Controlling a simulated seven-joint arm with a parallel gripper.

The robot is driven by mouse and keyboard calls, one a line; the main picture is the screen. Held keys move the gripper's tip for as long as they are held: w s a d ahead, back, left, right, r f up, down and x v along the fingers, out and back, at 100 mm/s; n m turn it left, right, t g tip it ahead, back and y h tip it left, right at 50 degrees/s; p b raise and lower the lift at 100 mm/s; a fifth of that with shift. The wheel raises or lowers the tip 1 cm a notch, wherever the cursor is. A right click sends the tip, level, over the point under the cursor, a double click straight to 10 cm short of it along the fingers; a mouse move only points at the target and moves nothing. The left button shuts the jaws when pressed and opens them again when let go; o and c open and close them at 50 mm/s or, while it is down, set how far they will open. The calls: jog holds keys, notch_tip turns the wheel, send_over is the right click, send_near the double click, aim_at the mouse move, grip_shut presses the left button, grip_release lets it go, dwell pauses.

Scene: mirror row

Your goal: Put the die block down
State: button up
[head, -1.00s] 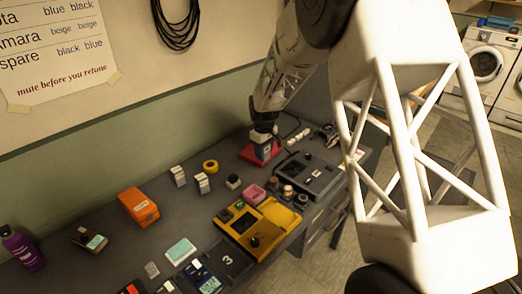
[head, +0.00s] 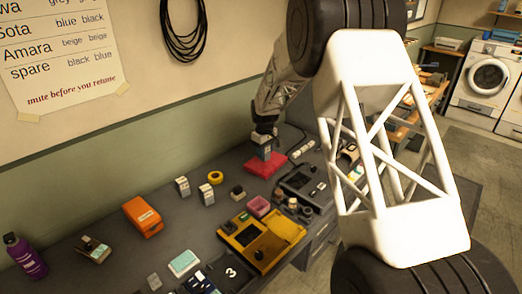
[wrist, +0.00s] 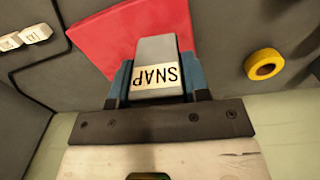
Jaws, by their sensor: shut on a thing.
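The die block (wrist: 157,50) is a grey block with a pale label reading SNAP, which appears upside down in the wrist view. My gripper (wrist: 158,82) is shut on it, with a blue finger on each side. In the head view the block (head: 264,153) hangs below my gripper (head: 264,141), upright, at the back part of a red pad (head: 265,168). The pad also shows behind the block in the wrist view (wrist: 100,35). The block's underside is hidden, so I cannot tell whether it touches the pad.
A yellow tape ring (head: 215,177) lies left of the pad, near two small pale blocks (head: 206,194). A dark tray (head: 300,182) and white pieces on a cable (head: 302,149) lie to the right. A yellow case (head: 262,240) and an orange box (head: 143,216) stand nearer.

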jog(key=shift+w+a+f, duration=0.1)
jog(key=shift+w+a, duration=0.1)
jog(key=shift+w, duration=1)
jog(key=shift+w+a+f, duration=0.1)
jog(key=shift+w+a, duration=0.1)
jog(key=shift+w, duration=0.95)
jog(key=shift+w+a+f, duration=0.1)
jog(key=shift+w+a, duration=0.1)
jog(key=shift+w, duration=1)
jog(key=shift+f, duration=1.75)
jog(key=shift+f, duration=0.15)
jog(key=o, duration=1)
jog(key=shift+o, duration=0.2)
notch_tip(320, 180, up, 12)
